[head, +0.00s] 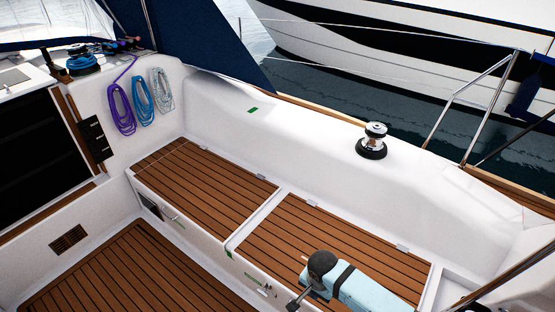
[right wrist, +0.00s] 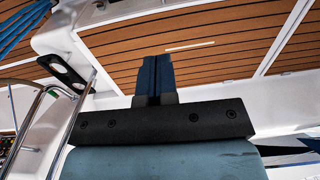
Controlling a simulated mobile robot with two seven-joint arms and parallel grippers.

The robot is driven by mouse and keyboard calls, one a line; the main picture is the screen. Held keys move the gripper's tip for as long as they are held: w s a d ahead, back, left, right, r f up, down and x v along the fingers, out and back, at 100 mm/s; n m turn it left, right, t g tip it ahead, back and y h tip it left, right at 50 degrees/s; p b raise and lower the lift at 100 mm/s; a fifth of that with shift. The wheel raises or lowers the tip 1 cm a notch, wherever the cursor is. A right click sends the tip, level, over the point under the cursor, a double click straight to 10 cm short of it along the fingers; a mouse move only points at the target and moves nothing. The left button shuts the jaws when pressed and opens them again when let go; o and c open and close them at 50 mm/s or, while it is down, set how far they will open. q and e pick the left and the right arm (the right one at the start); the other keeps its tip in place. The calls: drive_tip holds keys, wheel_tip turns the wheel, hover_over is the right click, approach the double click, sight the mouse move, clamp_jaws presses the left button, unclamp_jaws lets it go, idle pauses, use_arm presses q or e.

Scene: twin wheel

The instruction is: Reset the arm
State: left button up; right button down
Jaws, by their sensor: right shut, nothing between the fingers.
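My right arm (head: 358,289) is light blue with a black band and a dark wrist joint, and reaches in from the bottom of the head view over the front bench seat. My right gripper (head: 295,303) points to the lower left there, near the bench's front edge. In the right wrist view the two dark fingers of this gripper (right wrist: 157,75) lie side by side, shut with nothing between them. Slatted wood shows beyond them. My left gripper is not in view.
A slatted bench (head: 205,180) runs along the white cockpit wall. A thin pale stick (right wrist: 190,46) lies on the slats. A winch (head: 373,141) stands on the coaming. Coiled ropes (head: 143,100) hang at the back left. The cockpit floor (head: 115,270) is clear.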

drive_tip(key=s+a+f+n+t+y+b, duration=0.3)
drive_tip(key=s+f+n+t+y+b, duration=0.15)
drive_tip(key=s+f+b, duration=0.65)
use_arm(q)
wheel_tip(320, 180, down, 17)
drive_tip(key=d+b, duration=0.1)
drive_tip(key=b, duration=1.1)
use_arm(e)
drive_tip(key=s+d+n+t+h, duration=0.1)
drive_tip(key=s+d+n+t, duration=0.5)
drive_tip(key=d, duration=0.5)
use_arm(q)
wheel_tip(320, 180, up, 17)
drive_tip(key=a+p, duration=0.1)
drive_tip(key=p, duration=2.2)
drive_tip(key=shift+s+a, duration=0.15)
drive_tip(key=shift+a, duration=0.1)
use_arm(e)
wheel_tip(320, 180, up, 17)
drive_tip(key=shift+s+d, duration=0.2)
drive_tip(key=shift+d, duration=0.2)
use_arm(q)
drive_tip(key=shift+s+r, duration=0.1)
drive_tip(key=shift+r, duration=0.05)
use_arm(e)
drive_tip(key=shift+w+a, duration=0.1)
drive_tip(key=shift+a, duration=0.05)
